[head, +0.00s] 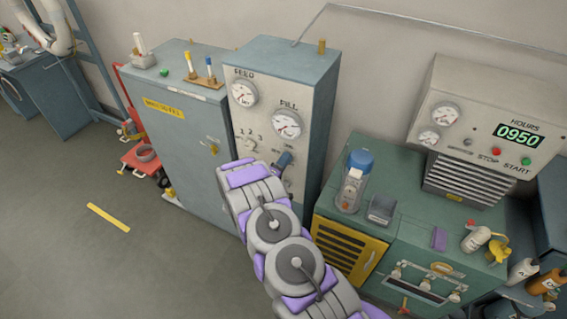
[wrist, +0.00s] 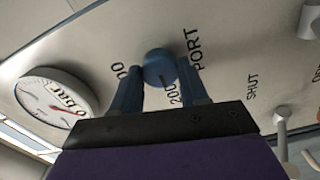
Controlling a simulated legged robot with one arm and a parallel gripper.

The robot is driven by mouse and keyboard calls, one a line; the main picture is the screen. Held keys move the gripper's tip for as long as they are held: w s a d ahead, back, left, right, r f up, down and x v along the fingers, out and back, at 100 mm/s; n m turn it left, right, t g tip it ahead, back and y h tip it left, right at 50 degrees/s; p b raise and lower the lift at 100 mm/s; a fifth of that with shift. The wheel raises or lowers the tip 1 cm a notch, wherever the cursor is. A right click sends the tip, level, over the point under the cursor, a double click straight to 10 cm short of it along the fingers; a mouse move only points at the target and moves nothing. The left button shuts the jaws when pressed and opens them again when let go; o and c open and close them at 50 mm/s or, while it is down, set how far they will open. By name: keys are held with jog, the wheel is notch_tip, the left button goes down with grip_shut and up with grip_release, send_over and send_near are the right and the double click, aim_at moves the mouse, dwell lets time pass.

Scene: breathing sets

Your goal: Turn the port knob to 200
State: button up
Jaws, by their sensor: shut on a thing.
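The port knob (wrist: 159,66) is a round blue knob on the pale panel, beside the word PORT in the wrist view. A 200 mark shows just below and right of it, and another number ending in 00, partly hidden, is at its left. My gripper (wrist: 160,76) has one blue finger on each side of the knob and is shut on it. Which mark the knob points at is hard to tell. In the head view my gripper (head: 285,160) is at the front of the tall grey cabinet (head: 325,120), and the knob is hidden there.
FEED (head: 243,93) and FILL (head: 287,124) gauges sit above on the cabinet's face. A small knob (head: 249,145) marked with numbers is left of my gripper. A green bench (head: 408,222) with a bottle (head: 352,185) stands close at the right. The floor (head: 60,195) at left is largely clear.

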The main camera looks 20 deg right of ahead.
jog(key=shift+w+a, duration=0.1)
jog(key=shift+a, duration=0.1)
jog(key=o, duration=0.9)
jog(key=shift+w+f, duration=0.15)
jog(key=shift+c, duration=0.2)
jog(key=shift+o, duration=1)
jog(key=shift+s, duration=0.2)
jog(key=b+v, duration=0.1)
jog(key=v, duration=1.6)
jog(key=shift+a+b, duration=0.25)
jog(key=shift+b, duration=0.15)
